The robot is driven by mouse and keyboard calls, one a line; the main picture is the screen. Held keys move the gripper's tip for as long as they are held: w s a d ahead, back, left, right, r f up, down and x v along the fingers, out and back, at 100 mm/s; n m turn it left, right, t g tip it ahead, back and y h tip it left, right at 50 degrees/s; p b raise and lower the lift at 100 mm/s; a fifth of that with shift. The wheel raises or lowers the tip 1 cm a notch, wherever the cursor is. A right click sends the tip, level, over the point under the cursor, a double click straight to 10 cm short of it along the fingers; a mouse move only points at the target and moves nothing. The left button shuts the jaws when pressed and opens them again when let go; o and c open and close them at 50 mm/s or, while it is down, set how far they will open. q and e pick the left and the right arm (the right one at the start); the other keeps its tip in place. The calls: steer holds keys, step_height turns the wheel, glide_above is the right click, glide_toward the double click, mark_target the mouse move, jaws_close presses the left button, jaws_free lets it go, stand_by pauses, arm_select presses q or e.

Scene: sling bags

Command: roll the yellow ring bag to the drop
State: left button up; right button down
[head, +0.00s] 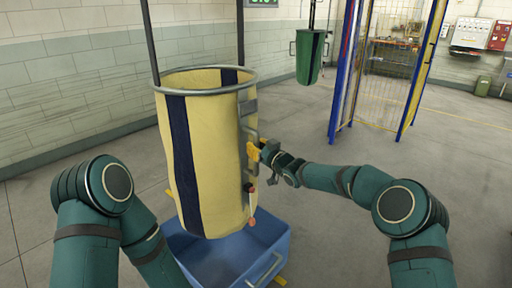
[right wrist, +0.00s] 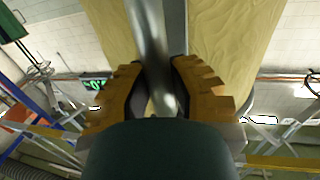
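The yellow ring bag (head: 215,150), with dark vertical stripes and a grey metal ring at its open top, hangs upright from two dark straps in the head view. A metal handle (head: 247,125) runs down its right side. My right gripper (head: 262,150) is at this handle, its yellow finger pads on either side. In the right wrist view the pads close on the metal bar (right wrist: 152,45), with yellow cloth (right wrist: 230,35) behind. My left arm reaches in at lower left; its gripper is hidden behind the bag or out of frame. No drop marking is clearly visible.
A blue crate (head: 275,258) stands on the floor below the bag. A smaller green bag (head: 309,57) hangs farther back. A blue and yellow frame with mesh (head: 385,70) stands at back right. Open grey floor lies between.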

steer(key=c, duration=0.8)
jaws_free()
steer(key=shift+d, duration=0.1)
steer(key=shift+c, duration=0.2)
steer(key=shift+s, duration=0.1)
steer(key=v, duration=1.2)
steer(key=s+d+f+m+g+h, duration=0.15)
steer(key=s+f, duration=0.25)
steer(key=f, duration=0.4)
steer(key=s+f+m+g+h, duration=0.2)
steer(key=s+f+m, duration=0.15)
steer(key=f, duration=0.35)
steer(key=s+d+f+m+g+h, duration=0.1)
steer(key=s+f, duration=0.4)
steer(key=s, duration=0.5)
steer(key=s+d+f+m+g+h, duration=0.2)
steer(key=s+d+f+g, duration=0.2)
steer(key=s, duration=0.5)
steer(key=s+d+f+m+g+h, duration=0.2)
steer(key=s+f+g, duration=0.1)
steer(key=s+f, duration=0.5)
steer(key=s, duration=0.2)
steer(key=shift+s+d+f, duration=0.25)
steer(key=shift+s+d, duration=0.05)
